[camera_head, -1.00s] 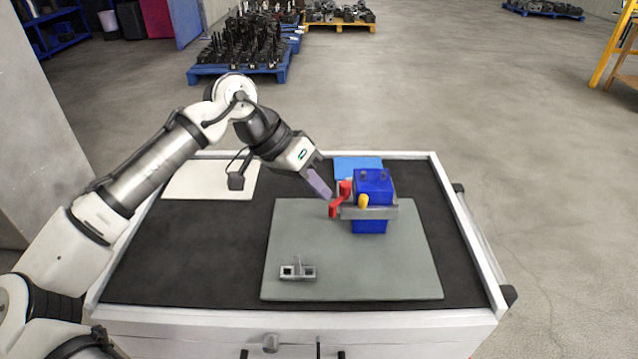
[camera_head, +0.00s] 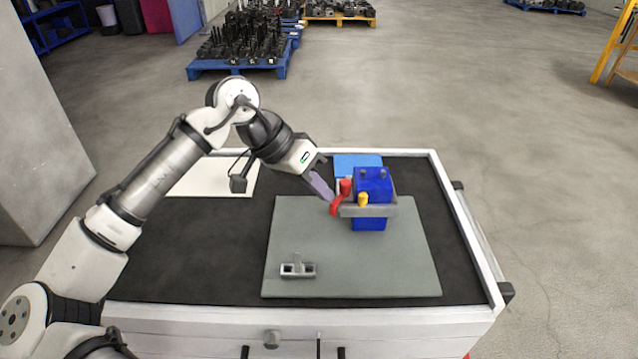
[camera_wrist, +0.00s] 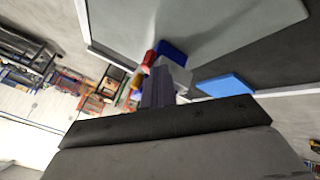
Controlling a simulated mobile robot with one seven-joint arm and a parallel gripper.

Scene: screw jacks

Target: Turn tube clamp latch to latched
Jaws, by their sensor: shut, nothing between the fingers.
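The clamp stands at the right of the grey mat (camera_head: 400,270). It has a blue body (camera_head: 373,184) held in a grey bracket (camera_head: 378,210), with a small yellow knob (camera_head: 363,199) in front. The red latch lever (camera_head: 341,198) sits at its left side, slanting down to the left. My gripper (camera_head: 326,193) is shut and empty, its tips close to the lever's left side; I cannot tell if they touch. In the wrist view, my fingers (camera_wrist: 157,88) point toward the red lever (camera_wrist: 149,58), and they hide part of the clamp.
A small grey bracket part (camera_head: 297,268) lies on the mat's front left. A blue block (camera_head: 357,164) is behind the clamp, and a white sheet (camera_head: 210,178) lies at the back left. The cart's raised white rim (camera_head: 468,225) borders the top. The mat's front right is clear.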

